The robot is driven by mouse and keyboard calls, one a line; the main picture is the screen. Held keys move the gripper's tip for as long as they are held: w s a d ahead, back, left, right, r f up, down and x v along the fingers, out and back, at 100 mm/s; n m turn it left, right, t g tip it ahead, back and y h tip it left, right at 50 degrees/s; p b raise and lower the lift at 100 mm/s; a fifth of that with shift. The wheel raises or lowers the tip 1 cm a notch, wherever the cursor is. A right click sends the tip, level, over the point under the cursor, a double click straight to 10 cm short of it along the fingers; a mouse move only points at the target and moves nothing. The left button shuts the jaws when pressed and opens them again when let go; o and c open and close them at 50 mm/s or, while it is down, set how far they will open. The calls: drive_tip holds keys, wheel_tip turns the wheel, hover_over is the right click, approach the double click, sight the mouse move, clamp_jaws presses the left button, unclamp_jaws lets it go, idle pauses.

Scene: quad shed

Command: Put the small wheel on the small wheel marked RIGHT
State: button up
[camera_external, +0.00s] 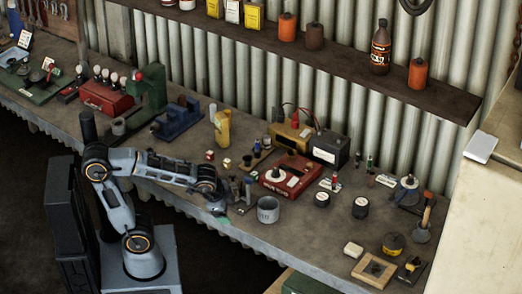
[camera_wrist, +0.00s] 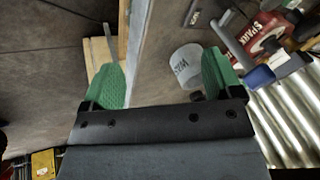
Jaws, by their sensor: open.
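My gripper (camera_wrist: 165,76) is open, its green fingers spread with nothing between them. In the external view it (camera_external: 221,214) hangs at the bench's front edge, left of a grey cup (camera_external: 268,210). Neither small wheel can be picked out for certain, and no RIGHT mark is readable. Two small black round things with pale tops, one (camera_external: 322,199) nearer and another (camera_external: 360,208) farther right, stand on the bench right of the cup. I cannot tell whether they are wheels. Small white cards (camera_external: 331,184) lie behind them, too small to read.
The cup (camera_wrist: 187,64) and a red box marked SPARK (camera_wrist: 262,35) lie near my right finger in the wrist view. The bench (camera_external: 295,240) is clear in front of the cup. A wooden frame (camera_external: 374,270) and yellow tin (camera_external: 393,244) stand at the right end.

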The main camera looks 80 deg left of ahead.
drive_tip(key=s+d+f+n+g+h, duration=0.1)
drive_tip(key=s+d+f+n+h, duration=0.1)
drive_tip(key=s, duration=0.3)
drive_tip(key=shift+s+d+n, duration=0.35)
drive_tip(key=shift+d+n, duration=0.3)
drive_tip(key=shift+n, duration=0.25)
wheel_tip(320, 180, up, 6)
drive_tip(key=p, duration=0.4)
drive_tip(key=shift+f+p, duration=0.25)
drive_tip(key=shift+p, duration=0.1)
